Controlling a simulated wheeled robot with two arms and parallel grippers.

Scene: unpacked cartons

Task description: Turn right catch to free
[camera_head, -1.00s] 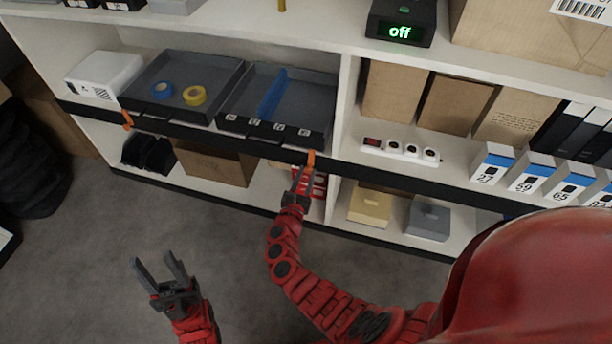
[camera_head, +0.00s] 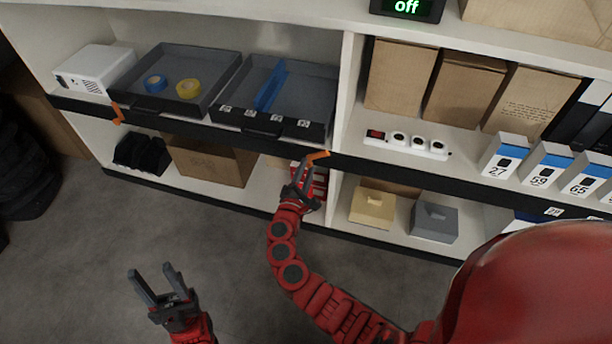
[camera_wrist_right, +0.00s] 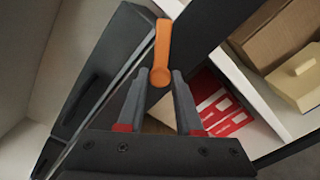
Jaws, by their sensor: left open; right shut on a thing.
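The right catch (camera_head: 317,157) is an orange lever on the black shelf edge, just below the right corner of the right grey drawer (camera_head: 315,100). It lies slanted, near level, its left end lower. My right gripper (camera_head: 302,172) is shut on its lower left end. In the right wrist view the catch (camera_wrist_right: 163,45) shows with its rounded end between the fingertips (camera_wrist_right: 159,80). The left catch (camera_head: 118,114), also orange, hangs steeply at the left drawer (camera_head: 210,105). My left gripper (camera_head: 157,281) is open and empty over the floor.
The left drawer holds a blue tape roll (camera_head: 155,83) and a yellow one (camera_head: 189,88); the right has a blue divider (camera_head: 271,86). A power strip (camera_head: 405,143) and cartons (camera_head: 402,75) stand right. A red-and-white box (camera_wrist_right: 222,112) lies below the catch. Floor is clear.

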